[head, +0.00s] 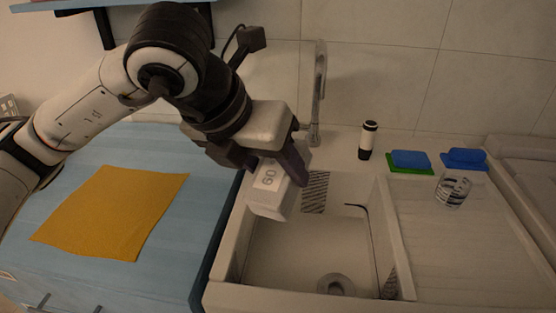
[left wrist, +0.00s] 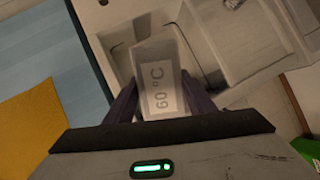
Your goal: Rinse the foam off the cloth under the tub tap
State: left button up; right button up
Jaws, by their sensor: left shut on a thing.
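My left gripper (head: 285,165) is shut on a white box (head: 268,203) labelled "60". It holds the box above the left side of the sink tub (head: 285,255). In the left wrist view the box (left wrist: 160,85) sits between my two fingers, and its label reads "60 °C". An orange-yellow cloth (head: 110,212) lies flat on the blue counter, left of the sink and apart from my gripper. Its edge shows in the left wrist view (left wrist: 28,130). I see no foam on it. The tall grey tap (head: 319,90) stands behind the tub. My right gripper is not in view.
A black and white bottle (head: 367,141) stands behind the sink. Blue and green sponges (head: 411,161), another blue sponge (head: 464,159) and a striped glass (head: 453,189) are on the right side. The ribbed drainboard (head: 450,255) is mostly bare. A blue shelf (head: 90,4) hangs above.

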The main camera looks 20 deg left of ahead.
aim_at(298, 145)
pick_arm(q)
jog(key=n, duration=0.1)
jog(key=r+n+y, duration=0.1)
jog(key=n, duration=0.1)
jog(key=shift+w+d+r+t+y, duration=0.2)
jog(key=shift+r+t+y, duration=0.1)
jog(key=shift+t, duration=0.1)
jog(key=shift+w+n, duration=0.2)
jog(key=shift+n, duration=0.1)
jog(key=shift+w+d+f+p, duration=0.1)
jog(key=shift+w+f+p, duration=0.15)
jog(key=shift+w, duration=0.7)
jog(key=shift+w+d+f+p, duration=0.1)
jog(key=shift+w+f+p, duration=0.1)
jog(key=shift+w, duration=0.7)
jog(key=shift+w+d+f+p, duration=0.15)
jog(key=shift+w+p, duration=0.25)
jog(key=shift+w, duration=0.85)
jog(key=w, duration=0.2)
jog(key=w+f, duration=0.1)
jog(key=w, duration=0.2)
jog(key=w+b, duration=0.1)
jog(key=w, duration=0.1)
jog(key=shift+w+d+f, duration=0.15)
jog(key=shift+d+f, duration=0.2)
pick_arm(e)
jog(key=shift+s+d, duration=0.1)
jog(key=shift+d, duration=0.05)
